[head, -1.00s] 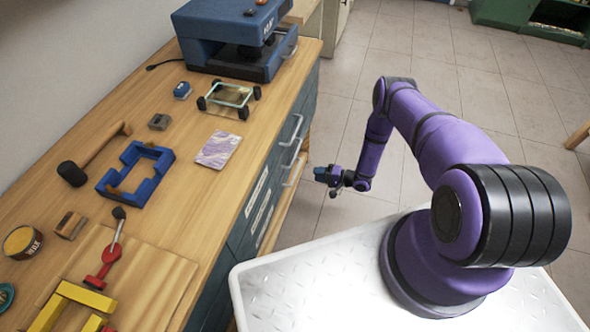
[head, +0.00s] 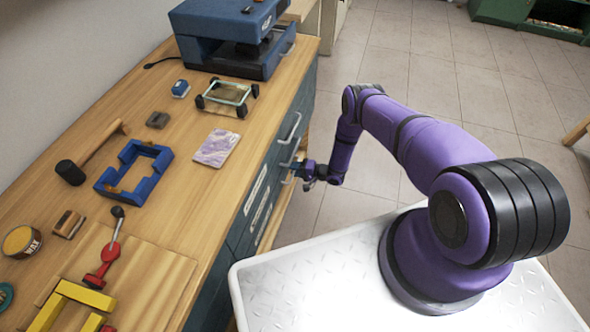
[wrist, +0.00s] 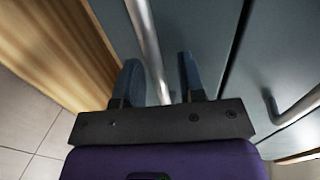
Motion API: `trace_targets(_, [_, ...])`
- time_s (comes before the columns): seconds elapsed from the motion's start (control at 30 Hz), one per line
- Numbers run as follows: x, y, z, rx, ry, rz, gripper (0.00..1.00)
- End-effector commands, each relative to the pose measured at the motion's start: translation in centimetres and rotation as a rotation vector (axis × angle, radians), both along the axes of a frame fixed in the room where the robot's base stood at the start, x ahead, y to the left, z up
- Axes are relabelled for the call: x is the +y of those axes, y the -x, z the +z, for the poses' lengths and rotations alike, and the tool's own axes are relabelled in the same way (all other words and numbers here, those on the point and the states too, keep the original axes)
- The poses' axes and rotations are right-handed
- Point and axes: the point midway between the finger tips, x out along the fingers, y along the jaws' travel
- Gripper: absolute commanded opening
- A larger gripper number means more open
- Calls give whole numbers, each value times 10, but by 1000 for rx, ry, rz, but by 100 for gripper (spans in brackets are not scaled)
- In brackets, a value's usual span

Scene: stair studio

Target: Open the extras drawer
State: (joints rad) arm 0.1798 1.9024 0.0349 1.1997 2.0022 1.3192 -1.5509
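The blue-grey cabinet has several drawers with silver bar handles; the drawer labels are too small to read, so I cannot tell which is the extras drawer. My gripper (head: 298,170) is at the cabinet front, at one of the lower handles. In the wrist view my gripper (wrist: 160,82) has its two blue fingers apart, with a silver bar handle (wrist: 146,40) running between them. The fingers do not appear closed on the bar. The drawer front (wrist: 210,35) behind the handle looks flush with its neighbour.
Another handle (wrist: 296,108) is to the right in the wrist view. The wooden bench top (head: 190,215) carries a blue frame (head: 134,169), a mallet (head: 85,160), a purple card (head: 216,147) and a blue machine (head: 225,40). Tiled floor (head: 400,60) is clear beyond my arm.

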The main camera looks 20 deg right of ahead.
Motion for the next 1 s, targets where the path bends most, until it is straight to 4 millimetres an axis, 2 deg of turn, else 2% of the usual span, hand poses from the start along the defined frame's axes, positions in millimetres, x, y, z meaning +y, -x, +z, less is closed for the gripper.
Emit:
trace_targets(0.07, [0, 0, 0, 0, 0, 0, 34])
trace_targets(0.2, [0, 0, 0, 0, 0, 0, 2])
trace_targets(0.23, [0, 0, 0, 0, 0, 0, 0])
trace_targets(0.47, [-1, 1, 0, 1, 0, -1, 0])
trace_targets(0.67, [-14, 10, 0, 3, -1, -3, 0])
trace_targets(0.83, [-41, 28, 0, 3, -1, -6, 0])
trace_targets(1.0, [-78, 54, 0, 3, -1, -8, 0])
